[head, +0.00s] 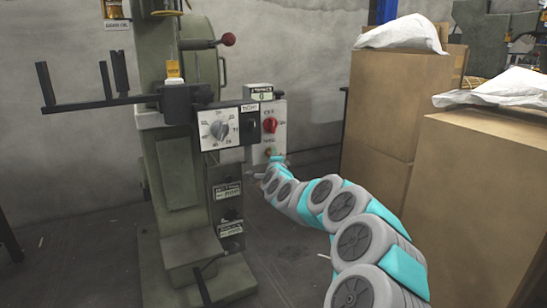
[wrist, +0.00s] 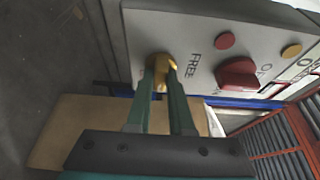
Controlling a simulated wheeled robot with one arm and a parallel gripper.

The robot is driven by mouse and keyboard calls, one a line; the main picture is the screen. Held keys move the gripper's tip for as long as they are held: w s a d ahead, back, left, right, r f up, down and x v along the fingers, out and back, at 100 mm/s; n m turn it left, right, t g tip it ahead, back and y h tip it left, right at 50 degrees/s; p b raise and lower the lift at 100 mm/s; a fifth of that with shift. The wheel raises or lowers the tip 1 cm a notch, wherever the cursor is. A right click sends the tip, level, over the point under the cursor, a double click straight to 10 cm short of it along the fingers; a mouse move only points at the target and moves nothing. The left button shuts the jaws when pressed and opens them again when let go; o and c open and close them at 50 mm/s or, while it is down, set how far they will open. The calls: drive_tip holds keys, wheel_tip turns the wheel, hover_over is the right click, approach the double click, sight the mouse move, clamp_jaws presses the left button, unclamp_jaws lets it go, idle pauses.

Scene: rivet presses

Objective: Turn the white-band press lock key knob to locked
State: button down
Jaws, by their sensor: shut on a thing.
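The green press (head: 172,170) stands left of centre in the head view, with a white band (head: 149,119) on its column. Its grey-white control box (head: 279,104) is on the right side. The brass lock key knob (wrist: 160,66) sticks out of the box face in the wrist view, beside the label FREE. My gripper (wrist: 160,76) is shut on the knob, one green finger on each side. In the head view my gripper (head: 276,160) is at the lower part of the box, and the knob is small and partly hidden there.
A red switch (wrist: 237,74) sits near the knob, with a red button (wrist: 225,40) and a yellow button (wrist: 291,51). A dial panel (head: 222,127) is left of the box. Tall cardboard boxes (head: 388,105) stand at the right. Floor between is clear.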

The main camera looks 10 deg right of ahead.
drive_tip(key=shift+d, duration=0.15)
drive_tip(key=c, duration=0.8)
unclamp_jaws()
drive_tip(key=s, duration=0.7)
drive_tip(key=shift+s+a, duration=0.35)
drive_tip(key=shift+s, duration=0.05)
